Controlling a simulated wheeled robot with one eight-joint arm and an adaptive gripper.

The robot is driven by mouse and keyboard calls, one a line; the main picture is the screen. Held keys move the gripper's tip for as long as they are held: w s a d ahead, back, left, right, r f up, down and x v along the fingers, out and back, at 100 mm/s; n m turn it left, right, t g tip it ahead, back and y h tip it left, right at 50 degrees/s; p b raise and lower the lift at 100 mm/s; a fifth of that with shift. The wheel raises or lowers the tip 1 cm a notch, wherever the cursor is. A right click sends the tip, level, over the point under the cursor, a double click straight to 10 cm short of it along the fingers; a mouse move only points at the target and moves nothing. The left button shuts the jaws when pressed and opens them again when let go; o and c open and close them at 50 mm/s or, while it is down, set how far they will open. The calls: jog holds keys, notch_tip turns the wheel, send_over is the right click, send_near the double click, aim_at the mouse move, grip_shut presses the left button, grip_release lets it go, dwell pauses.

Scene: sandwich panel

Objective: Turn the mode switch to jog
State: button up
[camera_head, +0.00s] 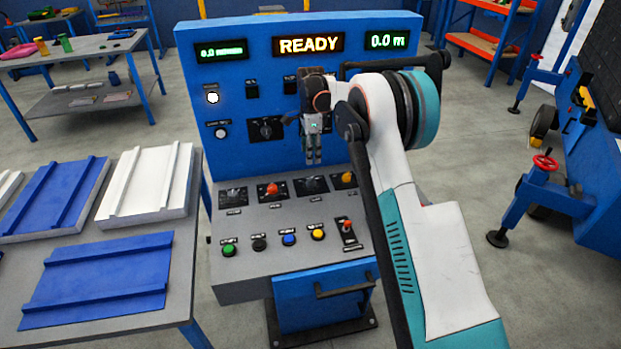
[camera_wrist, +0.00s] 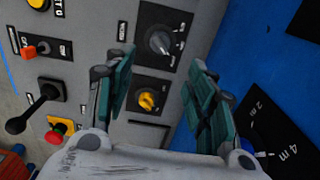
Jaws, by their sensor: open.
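My gripper (camera_head: 314,160) hangs in front of the upright blue panel, above the sloped grey console. In the wrist view my gripper (camera_wrist: 162,56) is open and empty, its two green-padded fingers apart. Beyond and between them a black rotary knob (camera_wrist: 160,42) with a silver pointer sits on a black plate. A yellow knob (camera_wrist: 147,100) sits on the plate beside it. Neither is held. In the head view they match the black-plated switch (camera_head: 311,185) and yellow knob (camera_head: 347,178) of the console's upper row. Labels are too small to read, so which one is the mode switch cannot be told.
The console (camera_head: 230,260) also carries a red knob (camera_head: 272,190) and a row of coloured buttons. A large dial (camera_head: 266,129) is on the upright panel, whose display reads READY (camera_head: 308,45). A table with blue and white panels (camera_head: 100,265) stands at left.

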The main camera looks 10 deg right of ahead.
aim_at(311, 178)
notch_tip(311, 178, down, 12)
jog(key=b, duration=0.3)
jog(key=shift+f+b, duration=0.1)
jog(key=shift+b, duration=0.25)
jog(key=c, duration=1.1)
